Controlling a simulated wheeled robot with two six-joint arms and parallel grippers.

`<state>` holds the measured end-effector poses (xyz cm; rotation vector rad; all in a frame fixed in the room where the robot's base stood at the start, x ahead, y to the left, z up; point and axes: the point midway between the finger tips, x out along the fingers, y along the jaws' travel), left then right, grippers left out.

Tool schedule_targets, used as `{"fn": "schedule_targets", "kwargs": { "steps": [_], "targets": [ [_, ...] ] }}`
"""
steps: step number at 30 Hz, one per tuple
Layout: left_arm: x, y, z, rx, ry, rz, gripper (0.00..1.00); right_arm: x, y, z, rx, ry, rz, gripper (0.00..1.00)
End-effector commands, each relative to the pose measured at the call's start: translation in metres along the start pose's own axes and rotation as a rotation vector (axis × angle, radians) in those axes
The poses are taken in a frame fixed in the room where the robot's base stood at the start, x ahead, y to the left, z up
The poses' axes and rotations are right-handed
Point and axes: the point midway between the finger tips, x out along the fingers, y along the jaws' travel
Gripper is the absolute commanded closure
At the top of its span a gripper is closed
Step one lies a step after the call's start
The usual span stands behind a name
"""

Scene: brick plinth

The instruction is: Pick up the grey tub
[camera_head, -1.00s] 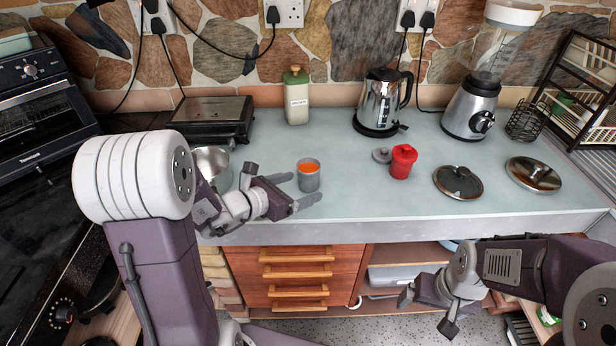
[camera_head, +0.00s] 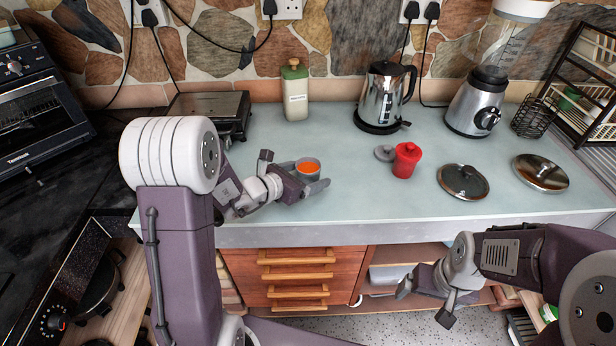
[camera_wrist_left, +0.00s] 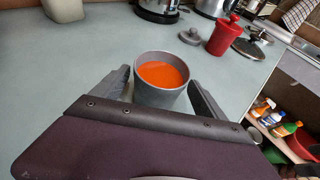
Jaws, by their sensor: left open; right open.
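The grey tub (camera_head: 308,171), with orange contents, stands upright on the pale counter. My left gripper (camera_head: 307,175) is open, with its fingers reaching to either side of the tub. In the left wrist view the tub (camera_wrist_left: 160,92) sits between the two fingertips (camera_wrist_left: 160,86), and the gripper's body hides its base. I cannot tell whether either finger touches it. My right gripper (camera_head: 424,301) is open and empty, low in front of the counter's drawers and shelf.
A red lidded pot (camera_head: 406,160) and a small grey lid (camera_head: 385,153) are to the right of the tub. Two pan lids (camera_head: 463,182) (camera_head: 540,172) lie further right. A kettle (camera_head: 384,95), a green-capped bottle (camera_head: 295,92) and a blender (camera_head: 477,105) stand behind.

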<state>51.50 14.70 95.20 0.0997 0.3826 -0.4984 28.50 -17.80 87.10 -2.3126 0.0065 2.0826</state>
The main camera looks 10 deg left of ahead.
Motion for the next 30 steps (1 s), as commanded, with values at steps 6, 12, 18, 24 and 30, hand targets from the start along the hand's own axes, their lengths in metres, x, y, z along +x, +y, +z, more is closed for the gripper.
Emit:
{"fn": "schedule_targets", "kwargs": {
  "steps": [6, 12, 18, 24, 30],
  "targets": [
    [0.032, 0.002, -0.001, 0.000, 0.000, -0.002, 0.17, -0.002, 0.000, 0.000, 0.000, 0.000, 0.000, 0.10],
    [0.034, 0.003, -0.001, 0.000, 0.000, -0.001, 0.17, -0.002, 0.000, 0.000, 0.000, 0.000, 0.000, 0.10],
    [0.033, 0.003, -0.001, 0.000, 0.000, -0.001, 0.64, -0.002, 0.000, 0.000, 0.000, 0.000, 0.000, 0.10],
    [0.033, 0.003, 0.000, 0.000, -0.001, -0.001, 1.00, -0.002, 0.000, 0.000, 0.000, 0.000, 0.000, 0.10],
    [0.033, 0.003, 0.000, 0.000, 0.000, -0.001, 1.00, -0.002, 0.000, 0.000, 0.000, 0.000, 0.000, 0.10]
  ]
}}
